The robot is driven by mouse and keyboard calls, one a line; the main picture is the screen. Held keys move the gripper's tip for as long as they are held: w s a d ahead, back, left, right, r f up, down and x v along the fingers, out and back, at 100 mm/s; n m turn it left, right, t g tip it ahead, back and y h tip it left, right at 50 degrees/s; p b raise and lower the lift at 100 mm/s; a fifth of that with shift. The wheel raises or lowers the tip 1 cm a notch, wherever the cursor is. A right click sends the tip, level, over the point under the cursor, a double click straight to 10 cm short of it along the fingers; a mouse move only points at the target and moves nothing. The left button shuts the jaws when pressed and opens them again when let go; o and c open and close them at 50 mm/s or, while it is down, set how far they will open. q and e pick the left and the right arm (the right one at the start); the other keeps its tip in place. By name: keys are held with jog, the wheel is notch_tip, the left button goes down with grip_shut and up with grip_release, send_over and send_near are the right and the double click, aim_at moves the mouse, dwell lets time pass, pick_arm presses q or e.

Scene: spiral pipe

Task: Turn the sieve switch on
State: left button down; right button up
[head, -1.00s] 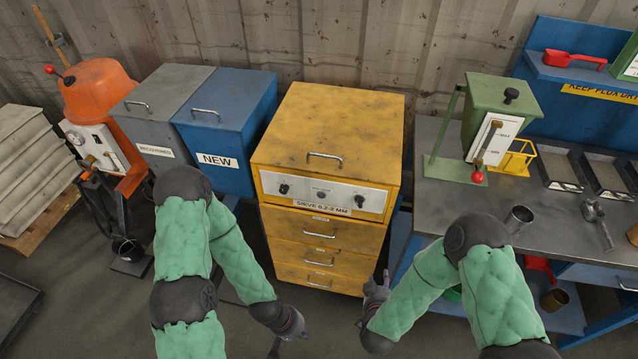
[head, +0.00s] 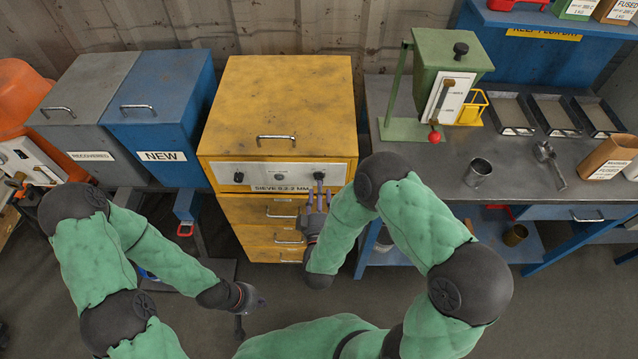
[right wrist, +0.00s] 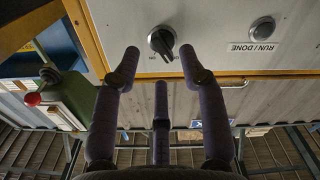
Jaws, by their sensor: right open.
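The yellow sieve cabinet (head: 275,100) stands in the middle of the head view, with a white control panel on its front. The panel has a black knob (head: 239,177) at its left end and another black knob (head: 319,176) at its right end. In the right wrist view the near knob (right wrist: 162,41) sits just ahead of my right gripper (right wrist: 160,65), between its spread fingers and apart from them. My right gripper also shows in the head view (head: 318,205), open and empty, in front of the right knob. My left gripper (head: 250,300) hangs low at the left, away from the cabinet; its fingers are unclear.
A RUN / DONE button (right wrist: 262,29) shows on the panel in the right wrist view. Blue NEW bin (head: 165,110) and grey RECOVERED bin (head: 85,100) stand left of the cabinet. A workbench (head: 510,170) with a green hopper (head: 445,75) is close on the right.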

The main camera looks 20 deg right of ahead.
jog(key=shift+b+x, duration=0.3)
jog(key=shift+x, duration=1.8)
grip_shut()
